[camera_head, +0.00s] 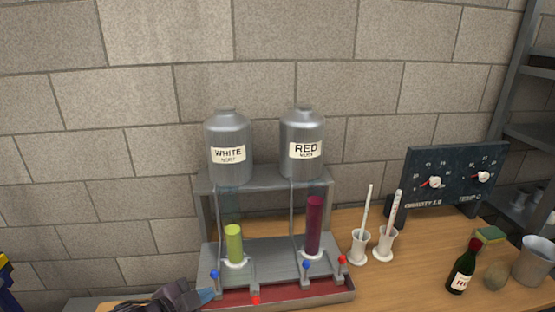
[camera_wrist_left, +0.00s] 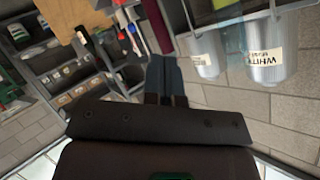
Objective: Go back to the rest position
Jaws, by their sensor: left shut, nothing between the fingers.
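My left gripper (camera_head: 206,295) is at the bottom of the head view, in front of the left part of the dispenser stand, with its fingertips near the stand's front tray. In the left wrist view its two fingers (camera_wrist_left: 167,75) are together with nothing between them. My right gripper is in neither view. The dispenser stand (camera_head: 272,178) carries a grey tank marked WHITE (camera_head: 228,135) and a grey tank marked RED (camera_head: 302,130). Below them stand a yellow-green column (camera_head: 234,243) and a dark red column (camera_head: 314,225).
Small blue and red knobs, such as the blue one (camera_head: 214,274), line the stand's front. Two white cups with sticks (camera_head: 360,247), a dark bottle (camera_head: 461,270), a metal cup (camera_head: 535,260) and a dial panel (camera_head: 455,180) are to the right. Shelves (camera_head: 535,135) rise at the right edge.

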